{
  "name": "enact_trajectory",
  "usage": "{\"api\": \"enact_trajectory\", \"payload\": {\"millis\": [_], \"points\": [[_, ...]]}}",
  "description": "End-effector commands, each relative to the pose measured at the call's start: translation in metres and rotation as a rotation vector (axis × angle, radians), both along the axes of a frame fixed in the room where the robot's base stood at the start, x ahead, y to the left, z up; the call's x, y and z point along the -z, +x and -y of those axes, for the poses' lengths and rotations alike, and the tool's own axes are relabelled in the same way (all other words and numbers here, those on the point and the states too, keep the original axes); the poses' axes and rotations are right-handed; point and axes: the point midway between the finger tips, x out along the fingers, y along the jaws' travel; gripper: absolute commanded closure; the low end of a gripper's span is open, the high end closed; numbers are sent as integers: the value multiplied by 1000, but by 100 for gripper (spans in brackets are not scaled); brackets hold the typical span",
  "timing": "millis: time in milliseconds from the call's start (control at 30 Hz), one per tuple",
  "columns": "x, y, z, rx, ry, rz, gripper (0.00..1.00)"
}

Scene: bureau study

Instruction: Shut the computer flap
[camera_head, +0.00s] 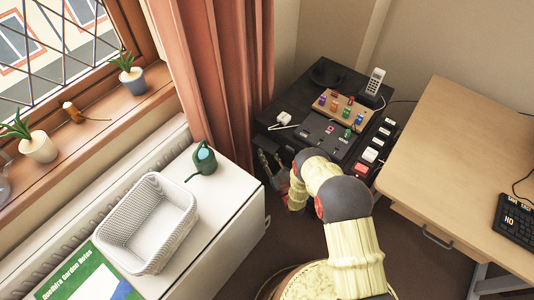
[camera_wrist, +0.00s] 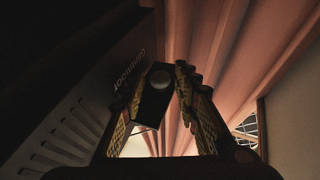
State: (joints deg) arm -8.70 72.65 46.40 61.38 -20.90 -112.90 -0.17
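The black computer unit (camera_head: 318,138) stands at the back, between the curtain and the desk. In the wrist view its dark side panel (camera_wrist: 92,70) shows vent slots and pale lettering upside down. My gripper (camera_head: 268,160) is low at the unit's front left side in the head view. In the wrist view its fingers (camera_wrist: 160,80) are apart, with the dark piece between or just beyond them. I cannot tell whether they touch it.
A cordless phone (camera_head: 375,82) and a board with coloured pegs (camera_head: 340,108) sit on the unit. The wooden desk (camera_head: 460,150) is close on the right. A white cabinet (camera_head: 215,215) with a basket (camera_head: 150,222) and watering can (camera_head: 203,160) is on the left. The curtain (camera_head: 225,70) hangs behind.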

Motion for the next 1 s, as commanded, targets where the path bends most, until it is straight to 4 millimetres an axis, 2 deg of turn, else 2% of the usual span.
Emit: {"api": "enact_trajectory", "payload": {"millis": [500,767,1000], "points": [[0,1,2,4,1,0,100],[-2,0,2,6,15,-19,100],[-10,-3,-1,7,85,-110,100]]}}
